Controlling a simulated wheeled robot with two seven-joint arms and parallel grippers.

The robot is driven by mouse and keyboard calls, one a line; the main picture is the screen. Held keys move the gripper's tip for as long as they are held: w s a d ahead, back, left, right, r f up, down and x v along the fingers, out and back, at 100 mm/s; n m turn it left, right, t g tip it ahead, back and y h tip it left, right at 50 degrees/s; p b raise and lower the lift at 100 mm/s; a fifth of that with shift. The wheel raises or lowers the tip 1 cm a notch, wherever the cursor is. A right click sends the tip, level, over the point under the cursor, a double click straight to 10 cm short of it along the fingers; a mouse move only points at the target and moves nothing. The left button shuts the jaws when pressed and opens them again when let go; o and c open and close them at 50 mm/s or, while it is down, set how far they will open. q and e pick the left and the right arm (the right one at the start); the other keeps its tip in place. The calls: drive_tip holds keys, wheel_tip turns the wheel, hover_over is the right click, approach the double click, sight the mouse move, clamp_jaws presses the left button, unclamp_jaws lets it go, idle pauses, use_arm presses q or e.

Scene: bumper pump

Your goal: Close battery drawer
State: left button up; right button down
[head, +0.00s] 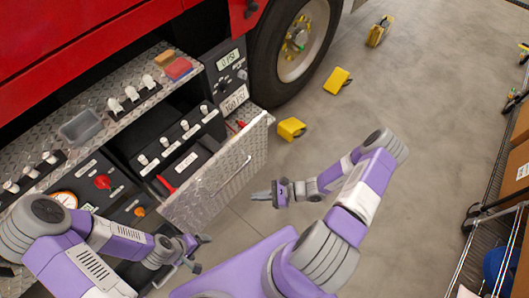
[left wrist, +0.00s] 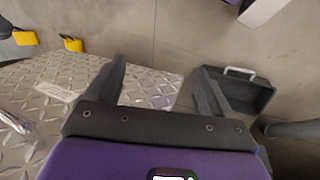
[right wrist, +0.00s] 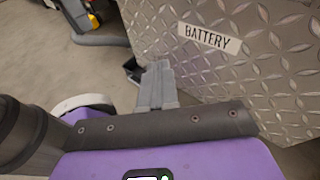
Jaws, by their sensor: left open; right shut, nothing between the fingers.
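The battery drawer (head: 245,155) stands pulled out from the truck's side, its diamond-plate front facing the open floor. In the right wrist view the same plate (right wrist: 270,75) bears a BATTERY label (right wrist: 210,38). My right gripper (head: 262,196) is shut and empty, just outside the drawer front; its closed fingers show beside the plate in the right wrist view (right wrist: 157,75). Whether they touch it I cannot tell. My left gripper (head: 203,252) is open and empty, near the front's lower left end. In the left wrist view its fingers (left wrist: 160,75) spread over diamond plate (left wrist: 150,90).
A truck wheel (head: 295,45) stands right of the drawer, with yellow chocks (head: 291,128) on the floor. A dark case (left wrist: 235,95) with a light handle lies beyond my left gripper. Shelving (head: 500,180) lines the right side.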

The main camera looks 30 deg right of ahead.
drive_tip(key=w+d+m+t+h, duration=0.2)
drive_tip(key=w+d+m+t, duration=0.15)
drive_tip(key=d, duration=0.25)
drive_tip(key=m+t+h+b, duration=0.2)
drive_tip(key=m+t+h, duration=0.3)
drive_tip(key=m+t, duration=0.15)
approach(258, 145)
drive_tip(key=shift+n, duration=0.5)
drive_tip(key=b+x, duration=0.1)
drive_tip(key=x, duration=0.5)
drive_tip(key=shift+b, duration=0.35)
drive_tip(key=shift+w+a, duration=0.1)
drive_tip(key=shift+w, duration=0.35)
